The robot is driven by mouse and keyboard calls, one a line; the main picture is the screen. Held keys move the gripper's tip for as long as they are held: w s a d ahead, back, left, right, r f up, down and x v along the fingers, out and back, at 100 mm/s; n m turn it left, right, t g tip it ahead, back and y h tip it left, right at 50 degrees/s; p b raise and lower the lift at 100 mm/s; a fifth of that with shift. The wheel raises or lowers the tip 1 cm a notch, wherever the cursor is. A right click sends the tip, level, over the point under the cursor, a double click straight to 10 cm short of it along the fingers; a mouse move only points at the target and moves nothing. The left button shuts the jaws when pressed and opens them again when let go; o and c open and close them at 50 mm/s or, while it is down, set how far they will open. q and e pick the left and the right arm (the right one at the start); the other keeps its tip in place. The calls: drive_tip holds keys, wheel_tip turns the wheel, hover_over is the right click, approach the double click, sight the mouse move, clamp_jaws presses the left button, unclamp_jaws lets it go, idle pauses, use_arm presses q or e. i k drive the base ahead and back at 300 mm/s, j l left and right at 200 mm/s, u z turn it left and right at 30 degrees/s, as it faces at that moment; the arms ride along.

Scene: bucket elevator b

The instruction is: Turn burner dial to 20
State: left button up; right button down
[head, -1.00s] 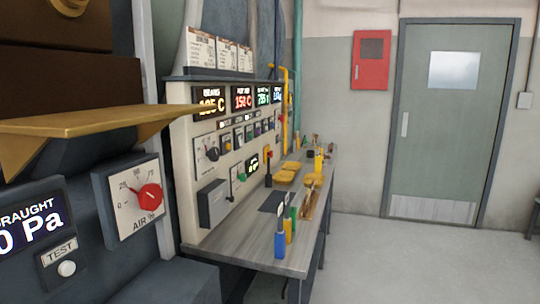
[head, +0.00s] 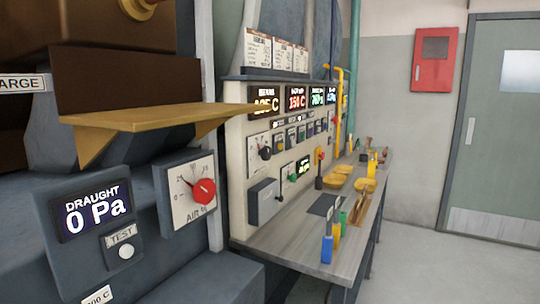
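No dial in the head view carries a burner label that I can read. A red dial (head: 204,191) sits on a white scale plate marked AIR % in the left foreground. A dark dial (head: 265,153) with a scale is on the cream control panel (head: 238,150) further back, its label too small to read. Smaller knobs sit in a row to its right. Neither of my grippers is in view.
A draught display (head: 96,208) reads 0 Pa, with a white test button (head: 126,251) below it. A brass shelf (head: 150,116) juts out above the red dial. A workbench (head: 300,240) holds bottles and yellow trays. Floor is clear at right.

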sight(266, 153)
drive_tip(key=i+l+u, duration=0.25)
drive_tip(key=u, duration=0.2)
drive_tip(key=i+l+u, duration=0.55)
drive_tip(key=l+u, duration=0.2)
drive_tip(key=u, duration=0.15)
drive_tip(key=i+l+u, duration=0.1)
drive_tip(key=l+u, duration=0.35)
